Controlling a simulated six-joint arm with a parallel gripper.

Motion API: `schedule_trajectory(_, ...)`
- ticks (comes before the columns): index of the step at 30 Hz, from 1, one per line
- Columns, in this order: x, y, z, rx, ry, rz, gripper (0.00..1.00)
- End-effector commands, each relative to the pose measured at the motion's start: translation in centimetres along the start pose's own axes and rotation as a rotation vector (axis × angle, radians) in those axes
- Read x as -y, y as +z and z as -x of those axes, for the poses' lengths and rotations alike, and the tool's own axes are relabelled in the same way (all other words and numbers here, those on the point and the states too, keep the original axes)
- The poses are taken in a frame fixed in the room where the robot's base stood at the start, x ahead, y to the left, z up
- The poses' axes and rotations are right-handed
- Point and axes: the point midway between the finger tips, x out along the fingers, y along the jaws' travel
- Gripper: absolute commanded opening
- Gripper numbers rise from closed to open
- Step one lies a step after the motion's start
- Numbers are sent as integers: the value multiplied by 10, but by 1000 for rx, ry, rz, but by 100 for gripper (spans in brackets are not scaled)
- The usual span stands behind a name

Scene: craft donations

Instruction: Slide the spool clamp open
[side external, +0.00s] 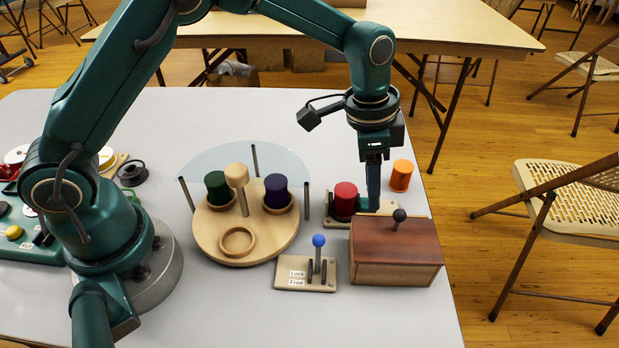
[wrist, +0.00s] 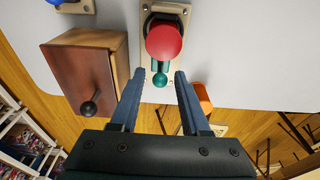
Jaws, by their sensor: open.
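The spool clamp is a pale base plate (side external: 334,222) near the table's right edge, behind the wooden box. A red spool (side external: 345,199) stands on it, also seen from above in the wrist view (wrist: 164,42). The clamp's green slider ends in a round green knob (wrist: 159,80) on the side of the spool nearest my gripper. My gripper (side external: 373,203) is low over the clamp, right of the spool. In the wrist view my gripper (wrist: 159,76) is open, one finger on each side of the green knob, with visible gaps. The side view mostly hides the knob behind the fingers.
A wooden box (side external: 395,262) with a dark knob stands close in front. An orange spool (side external: 401,176) stands behind right. A blue-knobbed lever (side external: 319,250) sits on a plate labelled Lock and Free. A round wooden turntable (side external: 229,256) holds green (side external: 217,187) and purple (side external: 277,191) spools.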

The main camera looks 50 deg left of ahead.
Motion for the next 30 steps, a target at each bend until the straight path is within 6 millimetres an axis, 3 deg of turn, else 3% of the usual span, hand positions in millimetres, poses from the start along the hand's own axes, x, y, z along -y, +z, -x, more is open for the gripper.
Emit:
schedule_trajectory(2, 0, 0, 0, 0, 0, 0, 46)
schedule_trajectory(3, 0, 0, 0, 0, 0, 0, 31)
schedule_trajectory(6, 0, 0, 0, 0, 0, 0, 0)
schedule_trajectory(12, 0, -2, 0, 0, 0, 0, 0)
schedule_trajectory(30, 0, -32, -4, -2, -2, -1, 0)
